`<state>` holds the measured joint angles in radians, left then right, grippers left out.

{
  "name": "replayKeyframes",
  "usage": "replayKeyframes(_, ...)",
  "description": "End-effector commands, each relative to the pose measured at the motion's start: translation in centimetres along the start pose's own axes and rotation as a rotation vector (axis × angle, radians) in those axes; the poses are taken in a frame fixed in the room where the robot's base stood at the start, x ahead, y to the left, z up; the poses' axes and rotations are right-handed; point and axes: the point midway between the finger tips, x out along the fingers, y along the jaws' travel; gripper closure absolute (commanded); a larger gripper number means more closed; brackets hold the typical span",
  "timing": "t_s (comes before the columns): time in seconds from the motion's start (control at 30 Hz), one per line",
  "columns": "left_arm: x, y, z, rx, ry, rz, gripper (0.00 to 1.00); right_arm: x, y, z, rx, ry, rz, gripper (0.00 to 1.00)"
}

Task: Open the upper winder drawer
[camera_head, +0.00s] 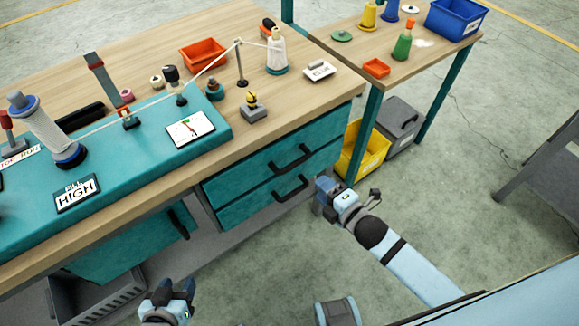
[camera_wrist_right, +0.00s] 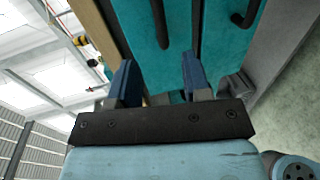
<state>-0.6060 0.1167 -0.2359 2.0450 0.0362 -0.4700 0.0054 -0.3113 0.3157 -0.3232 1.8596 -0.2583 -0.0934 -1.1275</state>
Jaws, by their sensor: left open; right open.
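The upper winder drawer (camera_head: 237,180) is a teal front under the bench top and looks shut. Its black bar handle (camera_head: 294,158) is bare; it also shows in the right wrist view (camera_wrist_right: 160,24), beyond and roughly between my fingertips. A lower teal drawer (camera_head: 245,206) has a similar handle (camera_head: 291,188). My right gripper (camera_head: 322,191) is open and empty, in front of the drawers near their right end, apart from the handles. Its two blue fingers (camera_wrist_right: 157,75) show in the wrist view. My left gripper (camera_head: 172,291) is open and empty, low in front of the bench.
The wooden bench top (camera_head: 290,110) carries spools, a red tray (camera_head: 204,54) and a teal winder base (camera_head: 150,135). A yellow bin (camera_head: 366,153) and a grey bin (camera_head: 401,122) stand on the floor right of the drawers. The floor before the drawers is clear.

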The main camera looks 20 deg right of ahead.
Motion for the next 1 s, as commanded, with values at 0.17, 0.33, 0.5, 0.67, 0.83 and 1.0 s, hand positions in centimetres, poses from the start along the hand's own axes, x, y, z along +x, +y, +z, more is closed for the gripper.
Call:
replayKeyframes(0.17, 0.0, 0.1, 0.0, -0.004, 0.002, 0.001, 0.52, 3.3, 0.2, 0.0, 0.004, -0.001, 0.003, 0.56)
replayKeyframes(0.33, 0.1, 0.0, 0.2, -0.003, 0.001, 0.000, 0.52, 7.1, 0.2, -0.1, 0.005, 0.000, 0.002, 0.56)
replayKeyframes(0.5, 0.2, -0.3, 0.4, 0.002, -0.002, -0.002, 0.52, 10.2, 0.2, 0.0, 0.006, -0.001, 0.001, 0.56)
replayKeyframes(0.67, 0.2, -0.5, 0.6, 0.008, -0.007, -0.003, 0.52, 12.0, 0.1, 0.0, 0.006, -0.001, -0.001, 0.56)
replayKeyframes(0.83, 0.2, -0.6, 0.6, 0.009, -0.008, -0.003, 0.52, 12.8, 0.1, -0.1, 0.006, 0.000, -0.001, 0.56)
replayKeyframes(1.0, 0.2, -0.5, 0.5, 0.005, -0.006, -0.003, 0.52, 12.8, 0.1, -0.1, 0.006, 0.000, -0.001, 0.56)
